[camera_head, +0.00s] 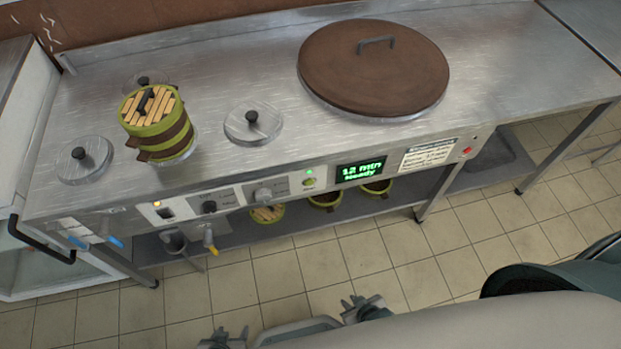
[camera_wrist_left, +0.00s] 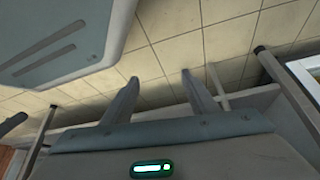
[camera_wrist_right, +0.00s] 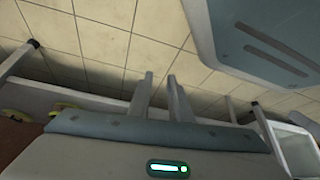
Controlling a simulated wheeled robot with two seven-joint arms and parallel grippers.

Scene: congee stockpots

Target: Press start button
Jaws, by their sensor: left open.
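A small round button (camera_head: 309,183) with a green light just above it is on the counter's front panel, left of the lit display (camera_head: 360,172) reading "12 min Ready". Any lettering beside the button is too small to read. My left gripper (camera_wrist_left: 160,78) is open and empty, its fingers apart over tiled floor in the left wrist view. My right gripper (camera_wrist_right: 161,76) also has its fingertips apart, with a narrower gap and nothing between them. Neither gripper touches the panel. Grey parts of mine show low at the bottom of the head view, away from the button.
A red button (camera_head: 467,150) sits at the panel's right end. A large brown lid (camera_head: 373,66) and stacked steamers (camera_head: 157,124) are on the counter. Tiled floor (camera_head: 400,262) in front is clear.

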